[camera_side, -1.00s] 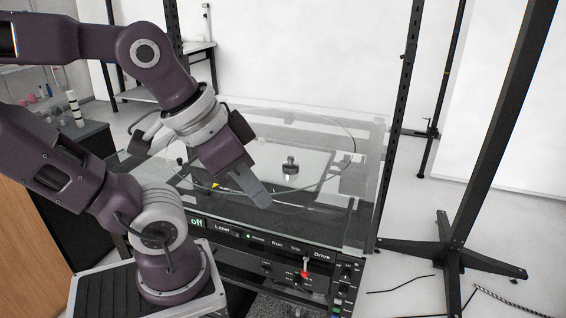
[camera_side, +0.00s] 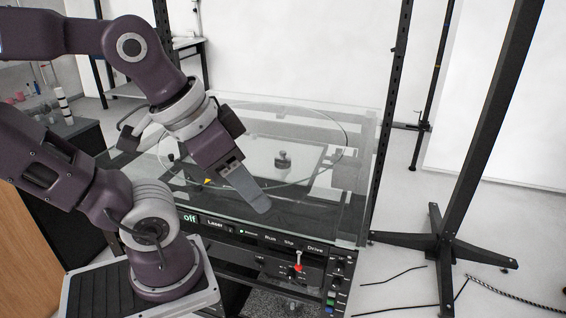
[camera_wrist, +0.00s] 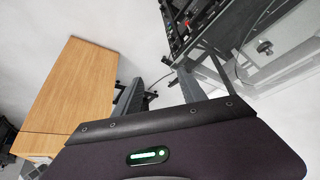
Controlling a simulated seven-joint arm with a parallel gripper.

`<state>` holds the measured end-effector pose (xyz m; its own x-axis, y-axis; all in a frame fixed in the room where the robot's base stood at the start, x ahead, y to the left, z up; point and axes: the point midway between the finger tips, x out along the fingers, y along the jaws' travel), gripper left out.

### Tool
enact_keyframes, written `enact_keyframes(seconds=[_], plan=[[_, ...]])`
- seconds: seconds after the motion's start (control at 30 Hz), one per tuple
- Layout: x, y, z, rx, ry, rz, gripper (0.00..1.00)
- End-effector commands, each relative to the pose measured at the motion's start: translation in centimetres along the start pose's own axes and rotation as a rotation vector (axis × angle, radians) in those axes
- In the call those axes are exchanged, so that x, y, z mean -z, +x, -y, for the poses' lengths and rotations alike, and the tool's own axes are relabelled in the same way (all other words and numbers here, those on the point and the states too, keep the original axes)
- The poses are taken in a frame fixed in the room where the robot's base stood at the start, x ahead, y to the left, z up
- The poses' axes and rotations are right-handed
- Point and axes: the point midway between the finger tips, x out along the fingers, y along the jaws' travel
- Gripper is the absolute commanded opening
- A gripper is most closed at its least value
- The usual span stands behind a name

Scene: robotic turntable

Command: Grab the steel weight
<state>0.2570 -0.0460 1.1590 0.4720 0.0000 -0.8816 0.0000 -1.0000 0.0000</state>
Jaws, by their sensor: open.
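The steel weight (camera_side: 283,160) is a small dark metal cylinder with a knob, upright on the glass-topped turntable (camera_side: 325,200). It also shows in the wrist view (camera_wrist: 264,46) at the upper right, outside the span of the fingers. My gripper (camera_side: 257,204) is open and empty, over the front part of the glass. In the side view its fingertips are lower and left of the weight, clearly apart from it. One finger mostly hides the other there. In the wrist view both fingers of the gripper (camera_wrist: 160,88) show, with nothing between them.
A control panel (camera_side: 250,235) with a lit "off" display and a red-tipped switch (camera_side: 298,267) runs along the turntable's front. Dark uprights stand at the right. A wooden table (camera_wrist: 75,85) lies left in the wrist view. The glass around the weight looks clear.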

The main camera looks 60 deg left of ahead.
Motion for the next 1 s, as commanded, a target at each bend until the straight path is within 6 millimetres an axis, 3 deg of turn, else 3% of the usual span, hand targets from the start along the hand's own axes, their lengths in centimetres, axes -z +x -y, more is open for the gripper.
enact_keyframes(seconds=[0.13, 0.27, 0.37, 0.47, 0.57, 0.7, 0.83, 1.0], plan=[[0.7, -1.1, 0.0, 0.0, 0.0, -0.005, 0.49], [2.8, -4.8, 0.0, 0.0, 0.0, -0.008, 0.49], [8.6, -3.0, 1.1, -0.03, -0.101, -0.07, 0.49], [14.5, -1.3, 3.6, -0.028, -0.209, -0.157, 0.49], [20.2, 0.9, 8.0, 0.015, -0.329, -0.252, 0.49], [26.1, 4.2, 17.1, 0.15, -0.491, -0.385, 0.49], [28.6, 6.6, 26.4, 0.325, -0.601, -0.486, 0.49], [28.2, 8.5, 37.6, 0.583, -0.681, -0.574, 0.49]])
